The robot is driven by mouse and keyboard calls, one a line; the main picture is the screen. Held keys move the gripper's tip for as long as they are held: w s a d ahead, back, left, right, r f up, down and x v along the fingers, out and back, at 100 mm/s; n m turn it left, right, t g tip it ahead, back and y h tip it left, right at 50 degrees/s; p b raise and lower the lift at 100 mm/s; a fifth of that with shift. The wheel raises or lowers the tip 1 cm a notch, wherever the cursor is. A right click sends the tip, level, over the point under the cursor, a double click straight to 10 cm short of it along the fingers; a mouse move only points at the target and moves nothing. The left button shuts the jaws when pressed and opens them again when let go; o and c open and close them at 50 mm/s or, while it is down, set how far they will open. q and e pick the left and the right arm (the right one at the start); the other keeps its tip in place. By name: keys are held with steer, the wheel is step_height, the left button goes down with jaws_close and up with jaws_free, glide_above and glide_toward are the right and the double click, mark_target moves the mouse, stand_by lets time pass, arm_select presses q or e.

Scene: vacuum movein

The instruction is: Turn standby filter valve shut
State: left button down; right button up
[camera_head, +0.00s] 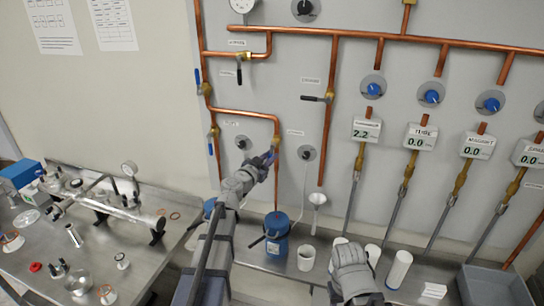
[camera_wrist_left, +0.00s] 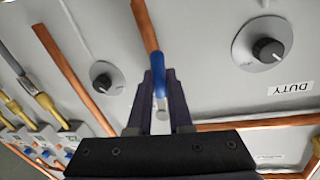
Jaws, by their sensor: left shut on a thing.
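My left gripper (camera_head: 268,158) is at the lower pipe drop on the wall panel, just below a brass valve body (camera_head: 276,141). In the left wrist view its jaws (camera_wrist_left: 160,100) are closed around a blue lever handle (camera_wrist_left: 159,72). There the lever runs roughly in line with the copper pipe (camera_wrist_left: 145,25) behind it. The gripper hides most of the lever in the head view, and the valve body is hidden in the wrist view. My right gripper (camera_head: 350,262) is low at the bottom centre, apart from the valve; its fingers are unclear.
Round knobs sit either side of the pipe, one on the left (camera_head: 243,143) and one on the right (camera_head: 305,152). A "DUTY" label (camera_wrist_left: 290,88) shows in the wrist view. A blue canister (camera_head: 277,240) and white cups (camera_head: 306,258) stand below. A black-handled valve (camera_head: 328,97) is up right.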

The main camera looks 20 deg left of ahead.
arm_select(q)
steer(key=m+p, duration=0.1)
steer(key=a+m, duration=0.1)
steer(key=m, duration=0.1)
steer(key=shift+a+r+g+y+p, duration=0.15)
steer(key=shift+r+g+y+p, duration=0.15)
steer(key=shift+r+g+p, duration=0.1)
steer(key=shift+a+r+m+g+y+p, duration=0.1)
steer(key=shift+a+r+m+y+p, duration=0.35)
steer(key=shift+m+p, duration=0.85)
steer(key=shift+a+r+m+g+y+p, duration=0.15)
steer(key=shift+r+m+y+p, duration=0.45)
steer(key=shift+m, duration=1.5)
steer(key=shift+a+r+m+g+y+p, duration=0.1)
steer(key=shift+a+r+m+y+p, duration=0.45)
steer(key=shift+m, duration=1.15)
steer(key=shift+d+r+p, duration=0.1)
steer(key=shift+p, duration=0.2)
steer(key=c, duration=0.8)
jaws_free()
steer(key=shift+c, duration=0.2)
